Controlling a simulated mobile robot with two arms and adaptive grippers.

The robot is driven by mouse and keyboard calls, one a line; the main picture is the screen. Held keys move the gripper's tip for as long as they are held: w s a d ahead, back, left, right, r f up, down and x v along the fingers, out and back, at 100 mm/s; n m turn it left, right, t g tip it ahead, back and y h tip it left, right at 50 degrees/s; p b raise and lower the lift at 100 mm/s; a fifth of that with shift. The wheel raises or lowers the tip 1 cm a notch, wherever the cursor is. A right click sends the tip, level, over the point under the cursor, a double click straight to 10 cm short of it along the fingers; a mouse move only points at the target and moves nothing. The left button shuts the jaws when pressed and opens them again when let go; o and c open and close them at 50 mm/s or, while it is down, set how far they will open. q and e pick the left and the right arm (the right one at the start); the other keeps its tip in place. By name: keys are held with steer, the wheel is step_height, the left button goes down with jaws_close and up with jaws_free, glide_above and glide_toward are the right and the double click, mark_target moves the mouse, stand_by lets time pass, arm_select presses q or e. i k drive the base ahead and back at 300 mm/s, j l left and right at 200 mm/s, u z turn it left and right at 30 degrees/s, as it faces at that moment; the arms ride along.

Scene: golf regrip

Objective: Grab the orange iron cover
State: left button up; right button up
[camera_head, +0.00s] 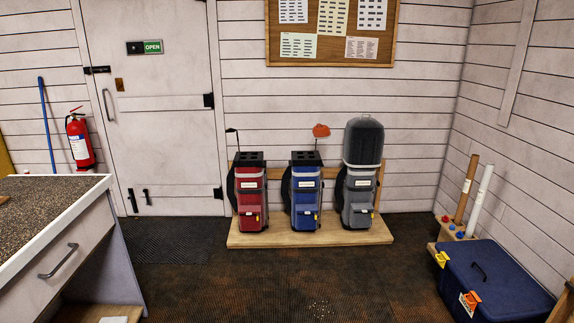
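An orange iron cover (321,131) sits at the top of a thin club shaft that stands up out of the blue golf bag (306,193). The blue bag stands upright in the middle of a low wooden platform (310,235) against the back wall. Neither of my grippers shows in the head view.
A red golf bag (250,195) with a dark-headed club stands left of the blue one, a hooded grey bag (359,195) right. A workbench (75,235) is at the left, a blue chest (490,280) at the right.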

mark_target(320, 132)
steer(key=i, duration=2.35)
steer(key=i+l+z, duration=0.2)
steer(key=i, duration=0.6)
steer(key=i+j+z, duration=0.2)
steer(key=i, duration=0.55)
steer(key=i+j+z, duration=0.2)
steer(key=i, duration=0.6)
steer(key=l, duration=0.1)
